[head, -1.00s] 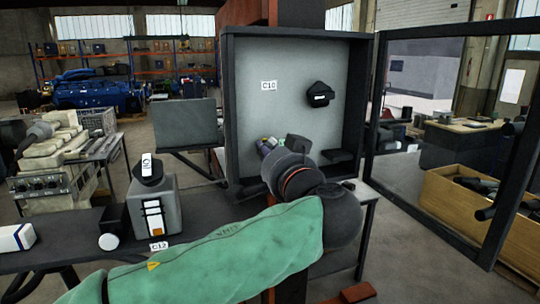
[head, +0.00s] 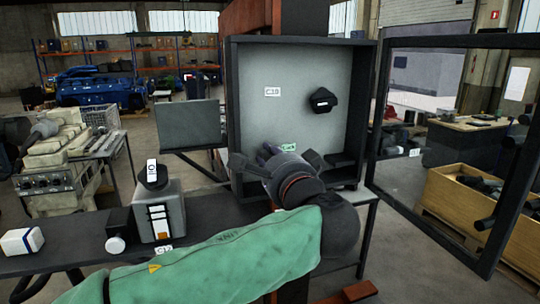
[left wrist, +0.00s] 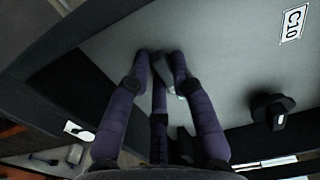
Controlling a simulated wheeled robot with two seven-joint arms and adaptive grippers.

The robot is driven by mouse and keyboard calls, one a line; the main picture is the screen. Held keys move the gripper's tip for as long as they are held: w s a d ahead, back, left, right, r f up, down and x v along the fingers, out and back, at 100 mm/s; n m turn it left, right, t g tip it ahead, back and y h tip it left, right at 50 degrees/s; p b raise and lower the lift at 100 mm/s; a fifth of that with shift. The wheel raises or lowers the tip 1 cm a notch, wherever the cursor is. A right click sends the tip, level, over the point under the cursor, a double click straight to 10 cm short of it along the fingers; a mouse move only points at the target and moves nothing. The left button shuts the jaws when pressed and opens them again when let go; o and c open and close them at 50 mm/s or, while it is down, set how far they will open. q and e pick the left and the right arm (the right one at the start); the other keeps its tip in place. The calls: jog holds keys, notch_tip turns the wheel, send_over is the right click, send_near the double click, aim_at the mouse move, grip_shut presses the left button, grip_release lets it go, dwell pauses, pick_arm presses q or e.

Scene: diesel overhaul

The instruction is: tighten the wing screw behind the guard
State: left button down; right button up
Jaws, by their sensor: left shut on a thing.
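My left gripper (head: 270,156) reaches into the open grey cabinet, low and left of centre against its back panel. In the left wrist view its purple fingers (left wrist: 160,70) close together on a small grey piece (left wrist: 172,88) at the panel. I take this to be the wing screw; the fingers hide most of it, and the head view does not show it clearly. A black knob (head: 323,99) stands on the same panel beside the C10 label (head: 272,92), higher and to the right, apart from the gripper. My right gripper is not in view.
The cabinet's dark frame (head: 232,120) surrounds the gripper's work area. An open framed door (head: 376,130) stands to the right. A grey box (head: 158,210) with a black knob on top stands on the dark bench (head: 75,240) to the left.

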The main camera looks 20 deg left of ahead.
pick_arm(q)
jog(key=shift+d+f+m, duration=0.15)
jog(key=shift+f+m, duration=0.05)
jog(key=shift+m, duration=0.1)
jog(key=c, duration=1.2)
grip_release()
jog(key=shift+o, duration=0.7)
jog(key=shift+s+r, duration=0.1)
jog(key=shift+r, duration=0.05)
jog(key=shift+s, duration=0.1)
jog(key=v, duration=1.1)
jog(key=shift+s+d, duration=0.25)
jog(key=shift+d, duration=0.1)
